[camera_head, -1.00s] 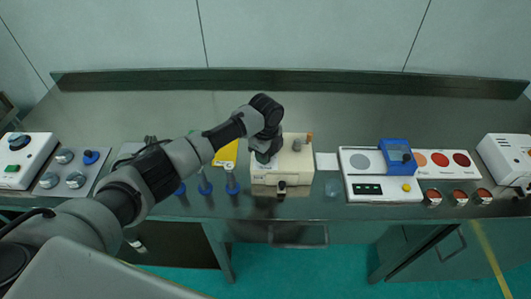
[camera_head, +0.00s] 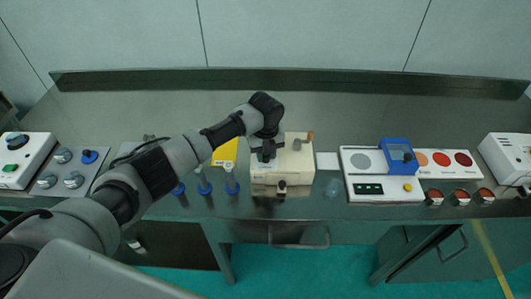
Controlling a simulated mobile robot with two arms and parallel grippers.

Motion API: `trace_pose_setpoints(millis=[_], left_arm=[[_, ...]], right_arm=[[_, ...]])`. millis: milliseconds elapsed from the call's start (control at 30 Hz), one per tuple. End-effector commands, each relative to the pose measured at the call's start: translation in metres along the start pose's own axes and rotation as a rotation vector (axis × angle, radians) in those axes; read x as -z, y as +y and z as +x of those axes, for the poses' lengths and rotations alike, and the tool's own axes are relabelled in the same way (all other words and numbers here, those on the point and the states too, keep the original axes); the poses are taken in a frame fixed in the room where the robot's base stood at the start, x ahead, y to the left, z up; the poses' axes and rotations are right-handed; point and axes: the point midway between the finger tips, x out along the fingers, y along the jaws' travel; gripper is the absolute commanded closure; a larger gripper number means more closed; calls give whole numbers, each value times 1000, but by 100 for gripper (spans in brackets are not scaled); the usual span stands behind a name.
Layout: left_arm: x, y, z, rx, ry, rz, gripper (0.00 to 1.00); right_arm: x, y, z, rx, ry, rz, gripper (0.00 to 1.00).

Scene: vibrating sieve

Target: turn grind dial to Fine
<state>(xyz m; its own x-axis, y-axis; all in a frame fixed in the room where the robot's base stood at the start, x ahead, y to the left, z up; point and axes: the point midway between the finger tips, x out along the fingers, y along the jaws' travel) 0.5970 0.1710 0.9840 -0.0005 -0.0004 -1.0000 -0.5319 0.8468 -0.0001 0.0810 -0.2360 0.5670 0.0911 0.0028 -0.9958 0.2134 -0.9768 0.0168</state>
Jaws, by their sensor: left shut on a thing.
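The cream box-shaped machine (camera_head: 284,168) stands near the front edge of the bench, in the middle of the view. My left arm reaches in from the left and my left gripper (camera_head: 266,155) points down over the left part of its top. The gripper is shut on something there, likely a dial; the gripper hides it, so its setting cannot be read. A small dark knob (camera_head: 296,145) and an orange-brown knob (camera_head: 310,136) show on the machine's top. A dark part (camera_head: 282,186) sits on its front. My right gripper is not in view.
A white device with a blue frame (camera_head: 397,155) and red discs stand right. The back of the bench (camera_head: 350,110) is clear.

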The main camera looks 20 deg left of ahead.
Motion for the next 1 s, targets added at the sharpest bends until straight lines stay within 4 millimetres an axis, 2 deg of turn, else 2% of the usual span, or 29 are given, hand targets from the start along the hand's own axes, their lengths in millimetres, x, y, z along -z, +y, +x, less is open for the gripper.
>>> trace_pose_setpoints(millis=[567, 600, 767, 1000], left_arm=[[-1, -1, -2, 3, -3, 36, 95], [-1, -1, -2, 3, -3, 36, 70], [-1, 0, -2, 2, -2, 35, 46], [0, 0, -1, 1, -1, 34, 46]], right_arm=[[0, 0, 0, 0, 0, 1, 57], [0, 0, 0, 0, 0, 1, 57], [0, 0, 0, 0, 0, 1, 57], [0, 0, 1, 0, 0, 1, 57]])
